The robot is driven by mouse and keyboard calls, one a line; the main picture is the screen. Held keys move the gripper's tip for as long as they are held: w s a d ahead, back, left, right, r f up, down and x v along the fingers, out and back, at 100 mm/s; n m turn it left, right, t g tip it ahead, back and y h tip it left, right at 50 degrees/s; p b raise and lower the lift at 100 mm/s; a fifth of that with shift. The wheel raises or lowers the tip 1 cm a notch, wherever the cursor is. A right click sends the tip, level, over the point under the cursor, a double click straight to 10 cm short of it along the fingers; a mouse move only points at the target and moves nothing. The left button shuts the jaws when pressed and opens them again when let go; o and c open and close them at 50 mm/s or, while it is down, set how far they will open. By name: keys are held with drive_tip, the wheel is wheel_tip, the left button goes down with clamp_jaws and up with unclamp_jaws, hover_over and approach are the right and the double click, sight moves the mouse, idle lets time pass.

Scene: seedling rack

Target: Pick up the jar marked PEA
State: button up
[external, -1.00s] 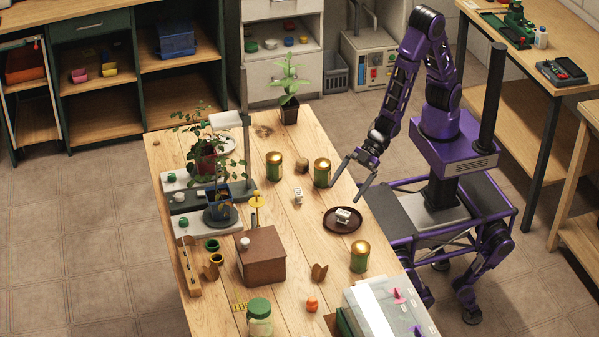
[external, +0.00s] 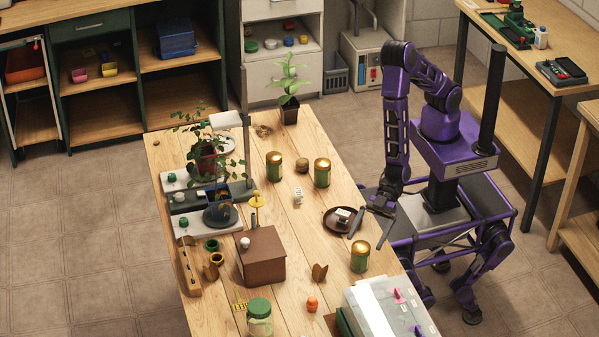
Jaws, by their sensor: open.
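Three green jars with gold lids stand upright on the wooden table: one at the back left (external: 274,166), one beside it to the right (external: 322,173), and one nearer the front right (external: 359,257). Their markings are too small to read, so I cannot tell which is PEA. My gripper (external: 365,238) is open and empty at the table's right edge, its fingers pointing down towards the front-right jar.
A brown saucer (external: 331,226) with a small white block is left of my gripper. A brown box (external: 262,262) and a green-lidded glass jar (external: 259,322) stand to the front left. A clear-lidded case (external: 415,318) is at the front right. The table's middle is fairly clear.

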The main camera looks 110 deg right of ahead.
sight(356, 260)
drive_tip(key=x, duration=0.2)
drive_tip(key=shift+w+a+f, duration=0.15)
drive_tip(key=shift+w+a, duration=0.1)
drive_tip(key=shift+w, duration=0.05)
drive_tip(key=shift+f+x, duration=0.25)
drive_tip(key=shift+x, duration=2.35)
drive_tip(key=shift+s, duration=0.1)
drive_tip(key=c, duration=1.5)
